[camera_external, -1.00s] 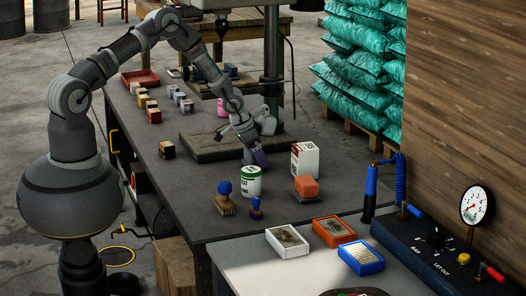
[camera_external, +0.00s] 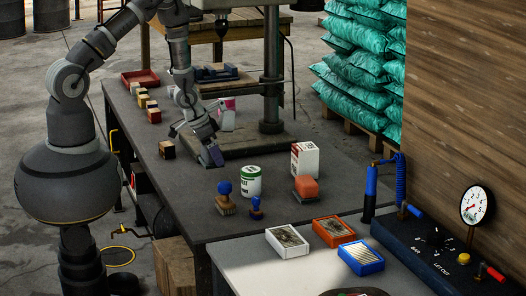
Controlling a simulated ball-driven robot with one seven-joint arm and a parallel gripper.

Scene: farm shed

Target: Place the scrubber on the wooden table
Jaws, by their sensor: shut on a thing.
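My gripper (camera_external: 205,139) points down over the dark grey workbench (camera_external: 183,192), left of the green-and-white can. It is shut on a small dark blue-purple piece, which I take to be the scrubber (camera_external: 215,157). The piece is partly hidden by the fingers, and I cannot tell if it touches the bench. A wooden table (camera_external: 203,33) with a light top stands at the back, partly hidden behind my arm and the drill press column.
Around my gripper stand the can (camera_external: 250,182), a white box (camera_external: 305,159), an orange-topped block (camera_external: 306,187), a blue-knobbed brush (camera_external: 226,197) and a small wooden block (camera_external: 167,150). The press column (camera_external: 271,75) rises behind. Bare bench lies front left.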

